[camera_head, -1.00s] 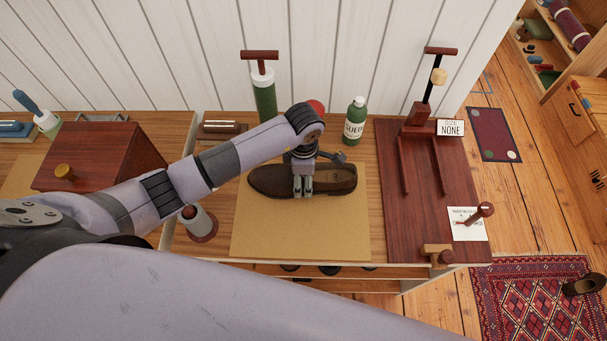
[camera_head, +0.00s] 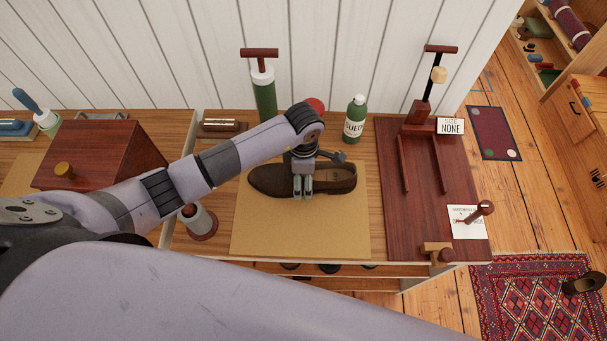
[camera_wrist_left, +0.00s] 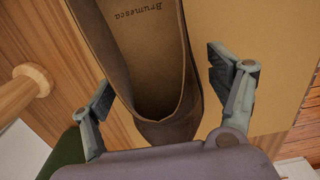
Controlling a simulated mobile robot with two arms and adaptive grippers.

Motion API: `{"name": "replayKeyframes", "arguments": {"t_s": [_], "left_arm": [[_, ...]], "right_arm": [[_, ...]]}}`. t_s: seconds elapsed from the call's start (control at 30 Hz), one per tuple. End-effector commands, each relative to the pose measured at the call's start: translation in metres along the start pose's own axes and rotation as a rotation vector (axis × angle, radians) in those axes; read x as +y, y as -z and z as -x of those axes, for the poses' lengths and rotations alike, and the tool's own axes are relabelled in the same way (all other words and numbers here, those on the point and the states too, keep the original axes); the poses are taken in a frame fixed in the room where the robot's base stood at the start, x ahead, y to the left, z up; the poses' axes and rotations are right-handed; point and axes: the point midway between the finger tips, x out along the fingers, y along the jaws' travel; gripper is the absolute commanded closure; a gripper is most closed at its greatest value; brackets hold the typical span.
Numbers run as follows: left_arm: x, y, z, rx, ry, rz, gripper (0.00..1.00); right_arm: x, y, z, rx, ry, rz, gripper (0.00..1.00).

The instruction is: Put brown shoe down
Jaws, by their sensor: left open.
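The brown shoe (camera_head: 335,180) lies on the tan mat (camera_head: 300,225) on the bench top, its length running left to right. In the left wrist view the shoe (camera_wrist_left: 140,50) shows its insole with the word "Brumesca". My left gripper (camera_head: 303,190) is over the shoe's middle in the head view. In the left wrist view its two fingers (camera_wrist_left: 160,90) stand open, one on each side of the shoe, with a visible gap at the right finger. Whether the left finger touches is hard to tell. My right gripper is not in view.
A green suede bottle (camera_head: 355,122) and a green pump-like cylinder (camera_head: 264,95) stand behind the mat. A dark red wooden stand (camera_head: 465,200) is at the right. A wooden box (camera_head: 95,155) and a grey-and-red object (camera_head: 201,223) are at the left. Another shoe (camera_head: 583,284) is on the rug.

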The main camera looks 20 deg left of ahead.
Motion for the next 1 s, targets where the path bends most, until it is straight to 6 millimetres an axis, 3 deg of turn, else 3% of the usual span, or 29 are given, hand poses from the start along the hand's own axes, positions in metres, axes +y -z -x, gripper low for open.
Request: {"name": "replayKeyframes", "arguments": {"t_s": [0.17, 0.6, 0.8, 1.0], "left_arm": [[0.002, -0.001, 0.014, -0.003, -0.004, -0.002, 0.19], [0.001, 0.000, 0.101, -0.001, -0.005, -0.001, 0.19], [0.001, 0.000, 0.119, -0.001, -0.002, 0.000, 0.19], [0.000, 0.000, 0.122, 0.000, 0.000, 0.001, 0.19]], "right_arm": [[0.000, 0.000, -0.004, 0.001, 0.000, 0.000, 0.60], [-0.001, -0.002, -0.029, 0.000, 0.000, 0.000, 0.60], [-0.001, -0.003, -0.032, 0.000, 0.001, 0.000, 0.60], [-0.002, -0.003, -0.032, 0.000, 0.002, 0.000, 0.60]]}}
